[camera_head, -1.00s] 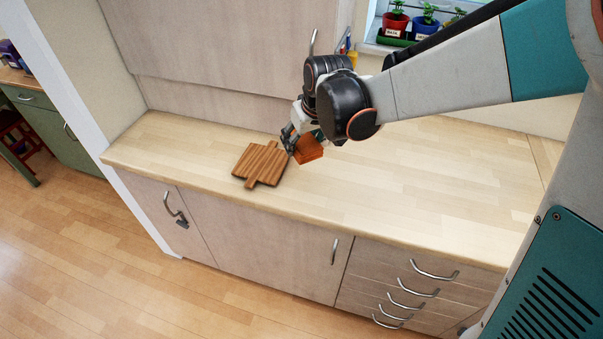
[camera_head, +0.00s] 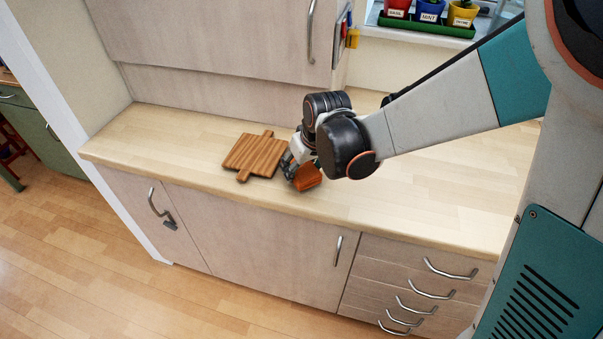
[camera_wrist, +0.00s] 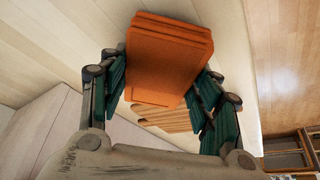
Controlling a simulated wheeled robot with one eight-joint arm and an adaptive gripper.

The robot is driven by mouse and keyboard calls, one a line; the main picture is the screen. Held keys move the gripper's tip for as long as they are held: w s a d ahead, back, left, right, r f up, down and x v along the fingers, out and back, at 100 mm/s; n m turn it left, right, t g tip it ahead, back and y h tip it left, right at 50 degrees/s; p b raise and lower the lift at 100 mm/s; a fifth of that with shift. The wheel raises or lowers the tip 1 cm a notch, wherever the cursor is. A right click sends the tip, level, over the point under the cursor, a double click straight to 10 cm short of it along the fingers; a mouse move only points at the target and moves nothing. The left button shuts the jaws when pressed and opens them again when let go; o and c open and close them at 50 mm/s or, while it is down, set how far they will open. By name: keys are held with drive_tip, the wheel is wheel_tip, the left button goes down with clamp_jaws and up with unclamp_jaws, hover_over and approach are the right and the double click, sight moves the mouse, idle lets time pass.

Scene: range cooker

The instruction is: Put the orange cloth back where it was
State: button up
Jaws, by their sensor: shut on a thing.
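The orange cloth (camera_head: 308,178) is a folded stack held in my gripper (camera_head: 293,168), just right of the wooden board. In the wrist view the cloth (camera_wrist: 167,62) sits between the two green-padded fingers of my gripper (camera_wrist: 160,95), which are shut on it. The cloth is over or close above the worktop; I cannot tell whether it touches. Part of the cloth is hidden by my wrist in the head view.
A striped wooden cutting board (camera_head: 254,155) lies on the pale wooden worktop (camera_head: 430,200); it also shows behind the cloth in the wrist view (camera_wrist: 165,118). Potted herbs (camera_head: 430,15) stand on the windowsill. The worktop to the right is clear. Drawers and doors with metal handles are below.

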drive_tip(key=shift+f, duration=0.9)
drive_tip(key=shift+b, duration=0.3)
drive_tip(key=shift+f, duration=0.2)
drive_tip(key=o, duration=1.4)
drive_tip(key=shift+r, duration=0.15)
